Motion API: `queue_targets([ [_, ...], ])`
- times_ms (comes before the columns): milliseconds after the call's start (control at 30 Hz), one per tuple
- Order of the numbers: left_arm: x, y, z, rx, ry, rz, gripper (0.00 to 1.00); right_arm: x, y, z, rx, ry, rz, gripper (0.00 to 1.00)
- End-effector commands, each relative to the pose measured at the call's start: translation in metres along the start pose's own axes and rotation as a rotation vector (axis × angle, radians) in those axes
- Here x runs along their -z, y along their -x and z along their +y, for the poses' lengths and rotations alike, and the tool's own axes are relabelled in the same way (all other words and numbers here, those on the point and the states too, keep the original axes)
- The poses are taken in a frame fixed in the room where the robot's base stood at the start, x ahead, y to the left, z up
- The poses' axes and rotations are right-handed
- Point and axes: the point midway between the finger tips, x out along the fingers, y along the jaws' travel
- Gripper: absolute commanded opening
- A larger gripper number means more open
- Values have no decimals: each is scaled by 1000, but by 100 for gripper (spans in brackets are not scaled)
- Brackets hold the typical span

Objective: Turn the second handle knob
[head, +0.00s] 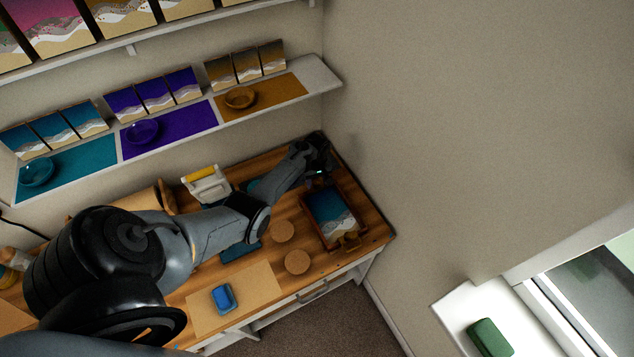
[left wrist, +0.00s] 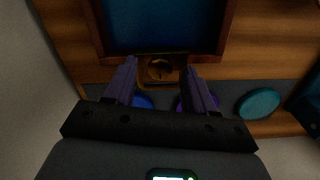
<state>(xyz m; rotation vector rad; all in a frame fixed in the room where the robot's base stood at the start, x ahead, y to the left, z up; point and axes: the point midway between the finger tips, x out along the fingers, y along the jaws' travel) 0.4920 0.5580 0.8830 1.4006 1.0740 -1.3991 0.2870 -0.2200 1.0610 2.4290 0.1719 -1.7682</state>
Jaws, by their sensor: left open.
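A wooden-framed tray (head: 302,203) with a blue, white and tan picture lies at the right end of the table. One brownish handle knob (head: 350,241) shows at its near end. In the left wrist view another round brown knob (left wrist: 160,69) sits in a small bracket at the edge of the tray's frame (left wrist: 92,30). My left gripper (head: 318,160) is over the tray's far end. In the left wrist view its open fingers (left wrist: 161,64) lie on either side of that knob, with gaps. I cannot tell whether they reach its height. My right gripper is out of view.
A white and yellow container (head: 206,184) stands at the back. Blue, purple and teal discs (left wrist: 259,104) lie beyond the knob in the left wrist view. Walls rise close behind the table.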

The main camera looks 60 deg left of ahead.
Motion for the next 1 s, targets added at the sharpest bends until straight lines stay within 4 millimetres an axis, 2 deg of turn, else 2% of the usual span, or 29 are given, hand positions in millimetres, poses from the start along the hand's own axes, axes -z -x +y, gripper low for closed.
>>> queue_targets([
  [367,0,-5,0,1,0,0,55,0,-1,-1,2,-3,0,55],
  [733,0,-5,0,1,0,0,0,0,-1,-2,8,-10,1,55],
  [1000,0,-4,0,1,-25,0,0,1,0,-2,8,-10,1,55],
])
